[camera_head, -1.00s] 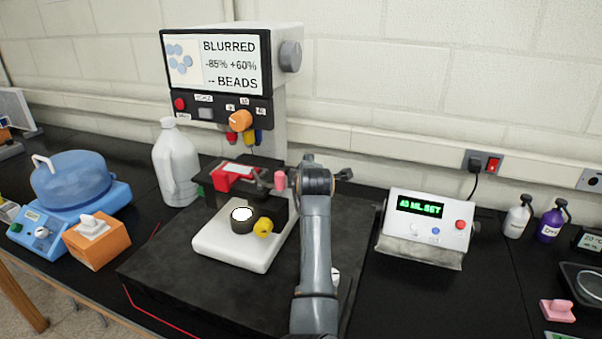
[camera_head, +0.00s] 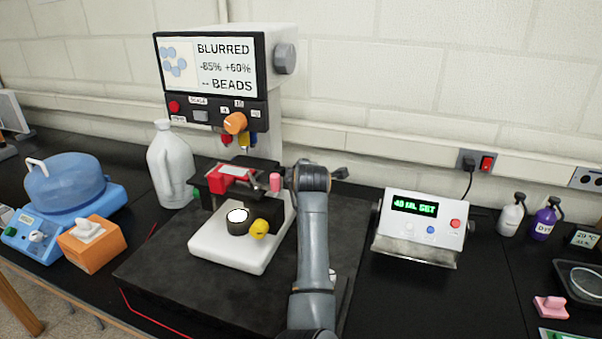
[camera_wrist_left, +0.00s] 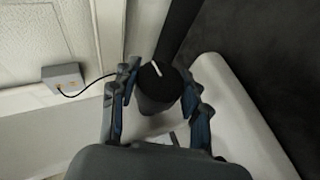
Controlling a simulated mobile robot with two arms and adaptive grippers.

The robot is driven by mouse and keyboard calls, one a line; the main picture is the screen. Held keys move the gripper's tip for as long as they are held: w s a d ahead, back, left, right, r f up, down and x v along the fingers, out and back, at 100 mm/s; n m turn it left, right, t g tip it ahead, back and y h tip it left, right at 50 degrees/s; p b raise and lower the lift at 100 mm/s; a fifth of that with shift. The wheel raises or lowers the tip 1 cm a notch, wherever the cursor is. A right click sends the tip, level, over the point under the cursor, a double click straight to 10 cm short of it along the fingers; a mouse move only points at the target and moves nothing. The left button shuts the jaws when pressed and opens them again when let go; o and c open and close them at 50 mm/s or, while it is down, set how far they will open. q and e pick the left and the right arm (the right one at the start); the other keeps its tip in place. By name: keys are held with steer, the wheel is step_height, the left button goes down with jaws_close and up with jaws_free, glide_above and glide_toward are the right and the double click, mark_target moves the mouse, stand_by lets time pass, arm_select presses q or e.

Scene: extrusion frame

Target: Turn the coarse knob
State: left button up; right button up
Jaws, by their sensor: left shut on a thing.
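The coarse knob (camera_wrist_left: 160,88) is a dark round knob with a white line on its face. In the left wrist view it sits between the two fingers of my left gripper (camera_wrist_left: 160,75), which is shut on it. In the head view, my arm hides the knob and the gripper's fingers. The microscope's white base (camera_head: 235,255) carries a round lamp (camera_head: 238,216), a yellow knob (camera_head: 259,229) and a red stage part (camera_head: 230,175). A pink knob (camera_head: 275,182) shows just left of my arm. The screen (camera_head: 210,65) reads "BLURRED" and "BEADS". My right gripper is not in view.
A white jug (camera_head: 170,165) stands left of the microscope. A blue-lidded bath (camera_head: 65,180) and an orange tissue box (camera_head: 92,248) are farther left. A control box (camera_head: 420,225) with a green display stands to the right. Bottles (camera_head: 515,215) are beyond it.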

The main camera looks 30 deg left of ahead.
arm_select(q)
steer(key=g+p, duration=0.2)
steer(key=p, duration=0.1)
steer(key=m+g+h+p, duration=0.1)
steer(key=p, duration=0.2)
steer(key=shift+a+r+g+h+p, duration=0.1)
steer(key=shift+r+g+h+p, duration=0.2)
steer(key=shift+r+g, duration=0.1)
steer(key=shift+f+g+p, duration=0.25)
steer(key=shift+g+p, duration=0.4)
steer(key=shift+g, duration=0.15)
steer(key=shift+f+m+g+h, duration=0.1)
steer(key=shift+m+g+h, duration=0.3)
steer(key=shift+g+h, duration=0.15)
steer(key=shift+f, duration=0.1)
steer(key=o, duration=1.2)
steer(key=shift+a, duration=0.1)
steer(key=shift+c, duration=0.2)
steer(key=v, duration=1.2)
